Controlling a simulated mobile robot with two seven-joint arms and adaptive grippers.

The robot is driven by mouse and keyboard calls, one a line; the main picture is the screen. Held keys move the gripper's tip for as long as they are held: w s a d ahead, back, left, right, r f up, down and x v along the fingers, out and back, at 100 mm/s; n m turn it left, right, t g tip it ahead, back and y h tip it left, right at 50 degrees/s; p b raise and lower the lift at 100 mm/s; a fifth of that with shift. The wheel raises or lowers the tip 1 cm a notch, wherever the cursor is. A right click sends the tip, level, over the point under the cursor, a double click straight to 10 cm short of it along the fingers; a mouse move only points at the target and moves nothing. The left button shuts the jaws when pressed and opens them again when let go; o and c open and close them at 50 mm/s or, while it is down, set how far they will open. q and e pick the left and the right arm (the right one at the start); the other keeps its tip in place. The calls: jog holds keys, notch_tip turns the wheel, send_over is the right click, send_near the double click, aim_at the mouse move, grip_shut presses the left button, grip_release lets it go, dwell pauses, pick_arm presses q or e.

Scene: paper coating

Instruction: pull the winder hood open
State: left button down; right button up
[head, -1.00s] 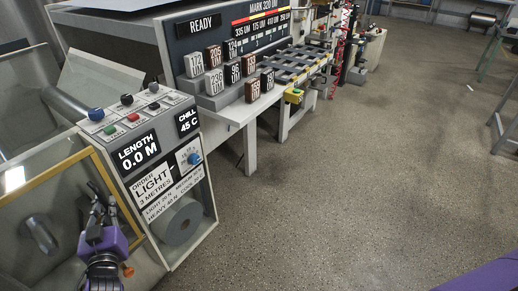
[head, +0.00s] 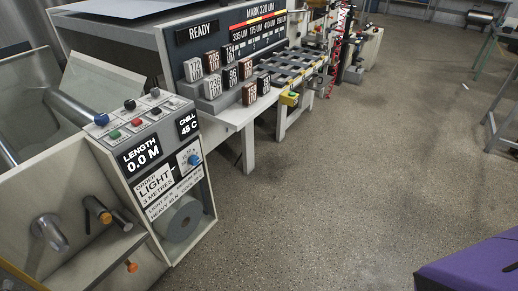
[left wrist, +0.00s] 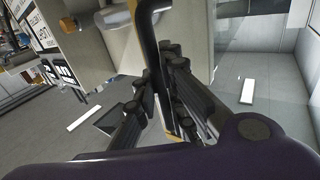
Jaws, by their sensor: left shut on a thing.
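The winder (head: 75,185) stands at the lower left in the head view, with its front uncovered and its spindles exposed. The yellow-framed hood no longer covers that front. In the left wrist view, a black bar handle (left wrist: 149,42) runs down between the fingers of my left gripper (left wrist: 165,95), which is shut on it. A strip of the hood's yellow frame (left wrist: 172,128) and a clear pane (left wrist: 250,75) show beside the handle. My left gripper is out of the head view. My right gripper is in neither view.
The control panel (head: 140,125) with coloured buttons is right of the winder bay, above a grey roll (head: 180,220). An orange-tipped spindle (head: 97,210) sticks out of the bay. The coating line (head: 215,60) extends behind.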

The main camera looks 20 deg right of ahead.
pick_arm(q)
jog(key=shift+s+a, duration=0.55)
jog(key=shift+a, duration=0.25)
jog(key=shift+s+a, duration=0.55)
jog(key=shift+a, duration=0.2)
jog(key=shift+s+a, duration=0.55)
jog(key=shift+a, duration=0.25)
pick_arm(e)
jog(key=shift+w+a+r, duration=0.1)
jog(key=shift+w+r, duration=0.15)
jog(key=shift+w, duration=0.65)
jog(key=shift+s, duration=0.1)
pick_arm(q)
jog(key=c, duration=2.1)
grip_release()
jog(key=s, duration=1.2)
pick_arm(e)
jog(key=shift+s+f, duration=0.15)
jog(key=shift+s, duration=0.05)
